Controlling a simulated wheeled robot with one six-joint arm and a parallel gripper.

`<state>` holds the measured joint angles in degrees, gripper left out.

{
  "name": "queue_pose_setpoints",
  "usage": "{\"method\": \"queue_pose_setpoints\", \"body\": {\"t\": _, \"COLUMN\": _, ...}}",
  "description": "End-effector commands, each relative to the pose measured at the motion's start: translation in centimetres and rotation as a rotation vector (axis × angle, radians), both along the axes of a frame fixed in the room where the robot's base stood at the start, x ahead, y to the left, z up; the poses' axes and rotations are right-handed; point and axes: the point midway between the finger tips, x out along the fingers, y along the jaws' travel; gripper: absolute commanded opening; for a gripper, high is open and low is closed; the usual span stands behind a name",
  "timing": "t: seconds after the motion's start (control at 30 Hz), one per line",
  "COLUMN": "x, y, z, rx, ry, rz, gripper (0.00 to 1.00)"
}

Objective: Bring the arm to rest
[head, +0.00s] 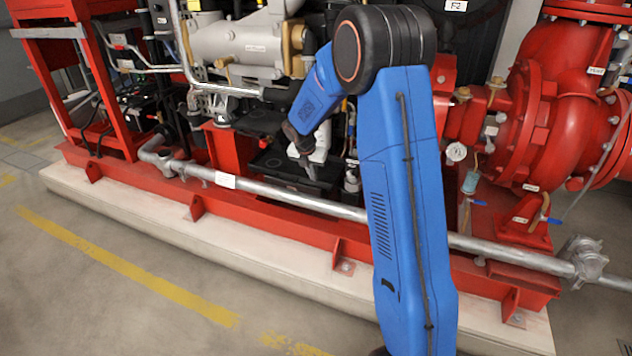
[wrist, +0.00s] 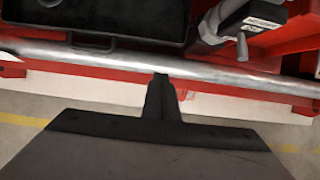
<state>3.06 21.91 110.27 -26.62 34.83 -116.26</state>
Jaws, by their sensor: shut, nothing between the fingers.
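My blue arm rises at the right of centre in the head view and bends over at a dark elbow toward the pump set. My gripper (head: 312,172) is at its far end, in front of the red frame and close to a black tray-like part. In the wrist view my gripper (wrist: 161,82) shows as dark fingers held together with nothing between them. Its tips overlap the grey pipe in the picture; I cannot tell whether they touch it.
A long grey pipe (head: 270,193) runs along the red base frame (head: 338,247), which stands on a pale plinth (head: 130,214). A red pump (head: 540,120) is at the right, a grey cylinder (head: 237,45) above. Open floor (head: 90,300) with yellow lines lies in front.

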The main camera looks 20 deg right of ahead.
Motion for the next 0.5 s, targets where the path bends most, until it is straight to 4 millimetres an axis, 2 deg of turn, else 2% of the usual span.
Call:
{"method": "queue_pose_setpoints", "body": {"t": 0.13, "x": -0.4, "y": 0.5, "z": 1.5, "rx": 0.001, "ry": -0.001, "rz": -0.001, "gripper": 0.00}}
{"method": "queue_pose_setpoints", "body": {"t": 0.5, "x": -1.3, "y": 0.8, "z": 2.9, "rx": 0.011, "ry": -0.011, "rz": -0.031, "gripper": 0.00}}
